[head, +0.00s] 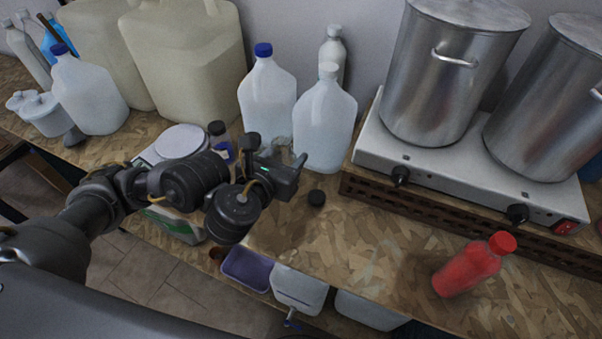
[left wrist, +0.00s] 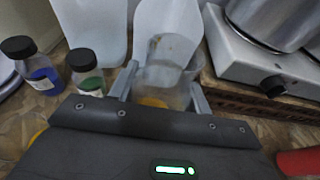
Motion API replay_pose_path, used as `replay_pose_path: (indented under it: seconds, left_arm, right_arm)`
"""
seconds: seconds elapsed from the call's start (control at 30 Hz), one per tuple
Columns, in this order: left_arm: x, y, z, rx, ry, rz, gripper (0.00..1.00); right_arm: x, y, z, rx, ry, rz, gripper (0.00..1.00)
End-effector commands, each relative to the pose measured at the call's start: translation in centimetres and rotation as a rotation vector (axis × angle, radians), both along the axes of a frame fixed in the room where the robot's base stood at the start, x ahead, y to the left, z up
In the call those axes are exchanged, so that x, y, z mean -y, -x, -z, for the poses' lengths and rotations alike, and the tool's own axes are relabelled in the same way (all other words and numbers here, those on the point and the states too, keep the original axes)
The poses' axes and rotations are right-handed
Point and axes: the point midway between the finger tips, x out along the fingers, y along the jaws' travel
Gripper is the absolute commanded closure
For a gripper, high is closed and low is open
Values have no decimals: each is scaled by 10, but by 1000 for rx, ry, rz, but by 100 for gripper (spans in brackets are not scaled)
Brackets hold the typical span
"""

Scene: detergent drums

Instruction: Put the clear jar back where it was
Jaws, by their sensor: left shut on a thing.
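The clear jar (left wrist: 168,72) is held between the two fingers of my left gripper (left wrist: 160,92), seen in the left wrist view. It is see-through, with some yellow-orange showing near its lower part. In the head view my left gripper (head: 277,160) is over the wooden bench, in front of the white jugs, and the clear jar (head: 278,145) shows only faintly behind it. I cannot tell whether the jar's base touches the bench. My right gripper is not in view.
White jugs (head: 322,125) stand just behind. Small bottles with blue (left wrist: 42,75) and green (left wrist: 87,75) liquid stand left of the jar. A hot plate (head: 400,160) with steel pots is at right.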

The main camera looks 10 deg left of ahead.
Motion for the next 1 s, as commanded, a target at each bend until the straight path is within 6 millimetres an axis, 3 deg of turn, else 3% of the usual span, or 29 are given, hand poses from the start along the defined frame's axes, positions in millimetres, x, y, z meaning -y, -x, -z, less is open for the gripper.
replay_pose_path:
  seconds: [0.03, 0.2, 0.27, 0.5, 1.0]
  left_arm:
    - [1, -6, 14, -4, 3, -3, 77]
    - [3, -23, 20, 0, 6, -1, 77]
    - [5, -38, 21, 2, 0, -2, 77]
    - [10, -72, 60, 2, -1, 0, 77]
    - [12, -88, 75, 0, 0, 2, 77]
  right_arm:
    - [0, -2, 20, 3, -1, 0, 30]
    - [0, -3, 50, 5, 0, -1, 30]
    - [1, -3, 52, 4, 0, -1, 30]
    - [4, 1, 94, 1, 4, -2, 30]
    - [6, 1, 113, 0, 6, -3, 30]
